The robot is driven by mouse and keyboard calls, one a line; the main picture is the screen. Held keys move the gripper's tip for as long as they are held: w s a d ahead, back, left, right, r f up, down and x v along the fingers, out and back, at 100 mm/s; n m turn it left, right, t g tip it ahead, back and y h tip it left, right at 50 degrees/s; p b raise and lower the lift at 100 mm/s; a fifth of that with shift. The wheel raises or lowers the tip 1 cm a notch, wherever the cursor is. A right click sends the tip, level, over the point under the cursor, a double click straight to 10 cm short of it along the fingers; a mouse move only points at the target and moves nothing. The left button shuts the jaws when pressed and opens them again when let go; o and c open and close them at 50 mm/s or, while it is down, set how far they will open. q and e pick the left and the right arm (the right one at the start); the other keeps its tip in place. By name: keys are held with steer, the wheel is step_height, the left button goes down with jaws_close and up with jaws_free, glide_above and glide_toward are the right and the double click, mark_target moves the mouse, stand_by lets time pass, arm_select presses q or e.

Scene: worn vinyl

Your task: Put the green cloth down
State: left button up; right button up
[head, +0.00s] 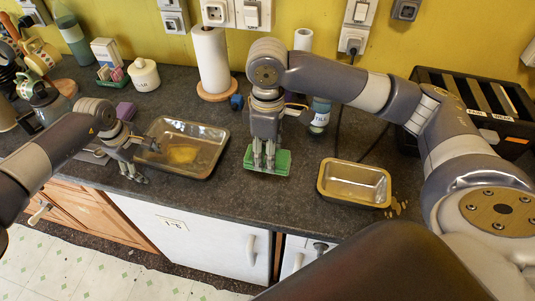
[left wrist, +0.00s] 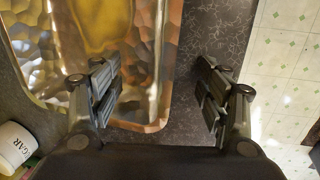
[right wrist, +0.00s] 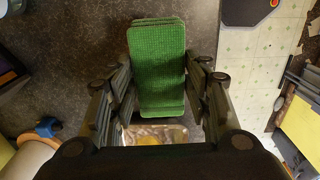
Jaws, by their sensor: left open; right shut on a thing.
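The green cloth (head: 267,160) is a folded, layered block at the middle of the dark counter. My right gripper (head: 265,165) points down and is shut on it. In the right wrist view the cloth (right wrist: 157,70) lies between the two fingers (right wrist: 160,100). I cannot tell whether its underside touches the counter or sits just above it. My left gripper (head: 135,165) is open and empty by the left edge of the large metal tray (head: 212,166). In the left wrist view its fingers (left wrist: 160,92) are wide apart over the tray's rim (left wrist: 162,60).
A smaller metal pan (head: 355,199) stands to the right of the cloth, with brown bits beside it. A paper towel roll (head: 210,62), a green-grey bottle (head: 320,115) and a white sugar jar (head: 144,75) stand behind. Bare counter (head: 240,205) lies in front of the cloth.

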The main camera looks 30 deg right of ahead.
steer(key=o, duration=0.4)
steer(key=c, duration=0.3)
steer(key=shift+r, duration=0.1)
glide_above(268, 186)
step_height(268, 186, down, 10)
steer(key=shift+a, duration=0.1)
steer(key=o, duration=0.9)
steer(key=shift+o, duration=0.2)
step_height(268, 186, up, 12)
steer(key=shift+r, duration=0.1)
